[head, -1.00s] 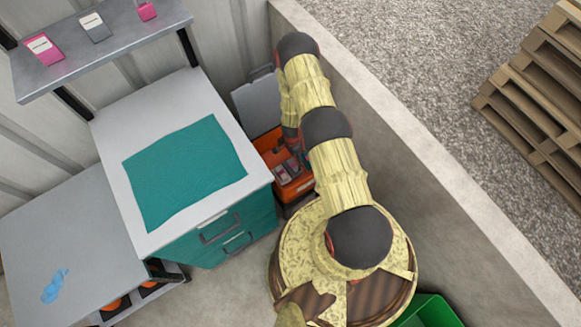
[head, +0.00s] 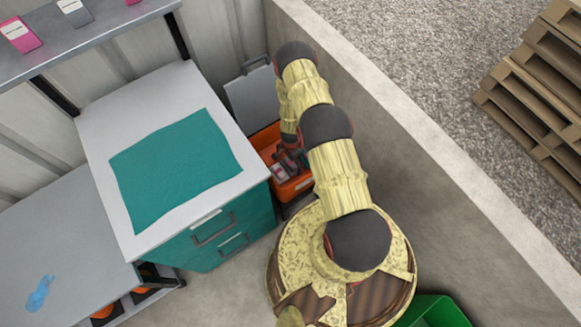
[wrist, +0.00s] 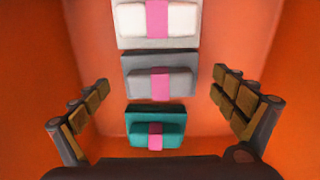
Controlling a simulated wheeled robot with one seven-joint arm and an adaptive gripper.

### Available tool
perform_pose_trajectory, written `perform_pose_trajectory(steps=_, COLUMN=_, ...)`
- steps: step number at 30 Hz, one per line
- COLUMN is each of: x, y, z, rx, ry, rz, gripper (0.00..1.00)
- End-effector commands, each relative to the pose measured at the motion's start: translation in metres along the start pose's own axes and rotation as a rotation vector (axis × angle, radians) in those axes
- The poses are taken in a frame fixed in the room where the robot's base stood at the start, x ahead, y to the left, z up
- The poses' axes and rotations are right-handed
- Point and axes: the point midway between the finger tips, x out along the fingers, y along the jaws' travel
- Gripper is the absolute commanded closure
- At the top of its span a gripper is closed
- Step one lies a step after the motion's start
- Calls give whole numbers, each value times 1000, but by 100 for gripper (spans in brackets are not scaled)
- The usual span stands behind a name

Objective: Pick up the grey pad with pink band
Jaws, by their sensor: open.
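The grey pad with pink band (wrist: 160,84) lies inside an orange tote, in the middle of a row of three banded pads in the wrist view. A white pad with a pink band (wrist: 156,20) is above it and a teal pad with a pink band (wrist: 155,128) below it. My gripper (wrist: 160,90) is open, its fingers apart on either side of the row, touching none of the pads that I can see. In the head view my gripper (head: 289,161) is over the orange tote (head: 303,187), and the grey pad cannot be made out there.
The tote's grey lid (head: 252,98) stands open behind it. A teal drawer cabinet (head: 238,232) with a teal mat (head: 175,165) stands left of the tote. A concrete wall (head: 400,150) runs along the right. A green bin (head: 432,312) is at the bottom.

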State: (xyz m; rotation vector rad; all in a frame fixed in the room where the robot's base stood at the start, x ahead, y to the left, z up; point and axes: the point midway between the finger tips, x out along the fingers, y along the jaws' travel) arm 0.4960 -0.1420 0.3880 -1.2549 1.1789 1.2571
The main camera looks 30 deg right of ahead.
Motion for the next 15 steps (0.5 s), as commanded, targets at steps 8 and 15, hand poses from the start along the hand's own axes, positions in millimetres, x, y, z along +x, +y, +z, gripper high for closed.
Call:
perform_pose_trajectory(steps=8, x=0, y=-1, z=0, rx=0, ry=0, rz=-1, gripper=6)
perform_pose_trajectory(steps=15, x=0, y=-1, z=0, rx=0, ry=0, rz=-1, gripper=19)
